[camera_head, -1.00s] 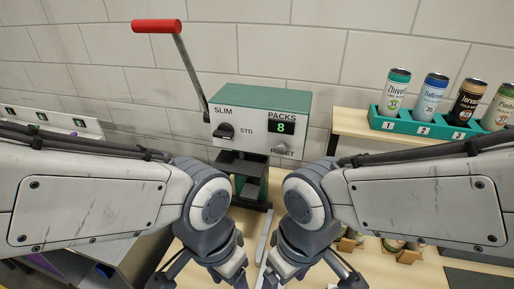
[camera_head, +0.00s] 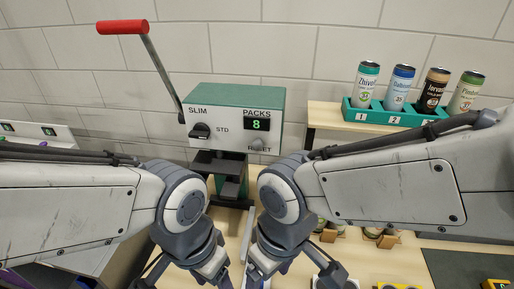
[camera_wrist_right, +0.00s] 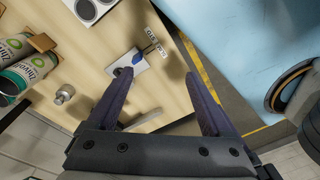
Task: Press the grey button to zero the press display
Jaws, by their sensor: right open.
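The press (camera_head: 222,120) stands against the wall in the head view, with a green top and grey front. Its display (camera_head: 256,125) reads 8 under the word PACKS. The small grey round button (camera_head: 257,144) sits below the display, over the word RESET. My right gripper (camera_wrist_right: 157,73) is open and empty in the right wrist view, above the wooden table; the button does not show there. In the head view both grippers hang low in front of the press, apart from the button. My left gripper (camera_head: 218,272) is partly cut off at the bottom edge.
A red-handled lever (camera_head: 122,27) rises from the press's left side. A dark selector knob (camera_head: 201,130) is between SLIM and STD. A teal rack (camera_head: 375,115) of cans stands on a wooden shelf at right. A yellow-edged floor strip (camera_wrist_right: 205,70) runs beside the table.

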